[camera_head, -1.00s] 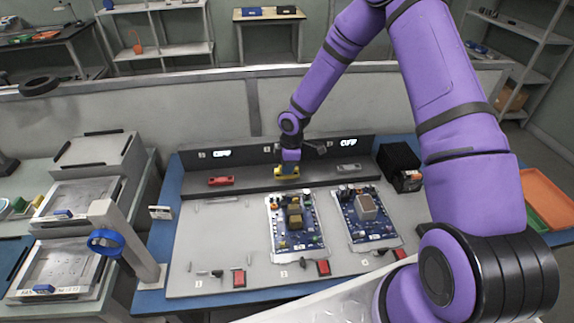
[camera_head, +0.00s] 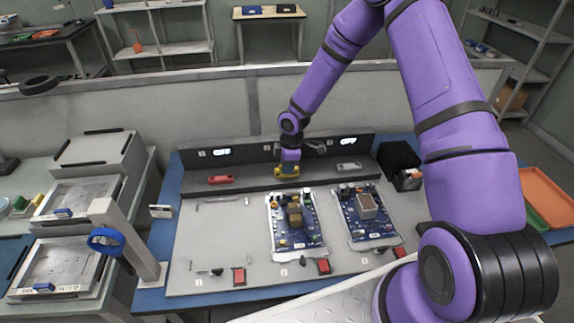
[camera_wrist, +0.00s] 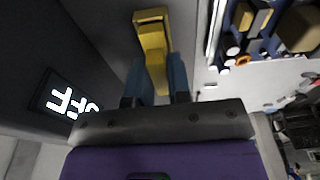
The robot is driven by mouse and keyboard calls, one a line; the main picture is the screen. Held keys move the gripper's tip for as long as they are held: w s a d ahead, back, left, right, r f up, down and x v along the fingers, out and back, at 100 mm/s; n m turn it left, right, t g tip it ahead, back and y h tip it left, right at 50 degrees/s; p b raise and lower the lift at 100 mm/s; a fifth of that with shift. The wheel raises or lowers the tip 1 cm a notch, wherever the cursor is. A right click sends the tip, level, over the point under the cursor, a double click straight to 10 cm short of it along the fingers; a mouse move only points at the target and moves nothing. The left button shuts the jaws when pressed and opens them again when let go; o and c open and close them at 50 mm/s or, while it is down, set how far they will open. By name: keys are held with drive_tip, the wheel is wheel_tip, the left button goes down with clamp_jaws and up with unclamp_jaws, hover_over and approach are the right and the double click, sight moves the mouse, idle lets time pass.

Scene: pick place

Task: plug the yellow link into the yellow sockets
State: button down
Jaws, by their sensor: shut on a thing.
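The yellow link (camera_head: 287,171) is at the dark ledge at the back of the bench, under my gripper (camera_head: 289,163). In the wrist view the yellow link (camera_wrist: 153,50) runs forward from between the two blue-grey fingers of my gripper (camera_wrist: 157,80), which are shut on it. Its far end is close to the dark ledge surface; I cannot tell whether it touches. The yellow sockets cannot be made out; the link and gripper may cover them.
On the ledge (camera_head: 255,183) a red link (camera_head: 221,179) lies to the left and a grey-white one (camera_head: 349,166) to the right. Two blue circuit boards (camera_head: 283,236) (camera_head: 352,222) lie in front. A black box (camera_head: 398,160) stands at the right. Lit displays (camera_head: 222,152) are on the back panel.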

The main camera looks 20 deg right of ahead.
drive_tip(key=shift+f, duration=0.15)
drive_tip(key=shift+c, duration=1.7)
unclamp_jaws()
drive_tip(key=shift+r, duration=3.5)
